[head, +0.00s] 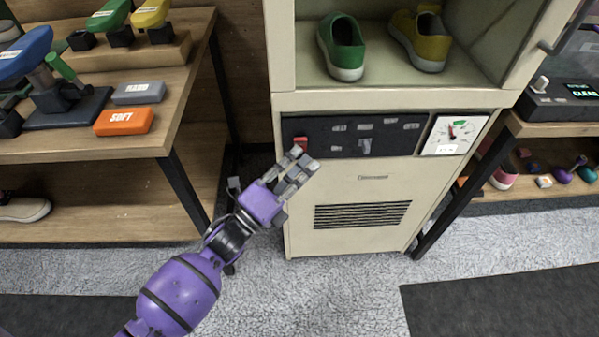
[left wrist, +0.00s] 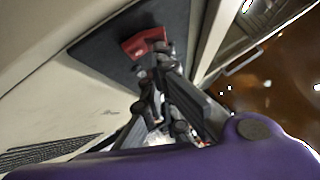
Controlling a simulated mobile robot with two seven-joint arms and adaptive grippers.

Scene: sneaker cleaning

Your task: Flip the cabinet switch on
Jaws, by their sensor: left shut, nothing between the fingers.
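The cream cabinet (head: 365,185) stands in the middle of the head view, with a dark control panel (head: 400,130) across its front. The red switch (head: 301,142) is at the panel's left end, and it also shows in the left wrist view (left wrist: 145,40). My left gripper (head: 298,156) is shut and empty, with its fingertips just below the red switch. In the left wrist view its fingertips (left wrist: 160,62) are at the switch's lower edge; I cannot tell whether they touch it. The switch's on or off position is not clear. My right gripper is not in view.
A green shoe (head: 342,48) and a yellow shoe (head: 422,38) stand in the cabinet's open upper compartment. A wooden table (head: 180,110) with brushes and an orange block (head: 123,121) is on the left. A shelf (head: 550,130) stands close on the right. Open floor lies in front.

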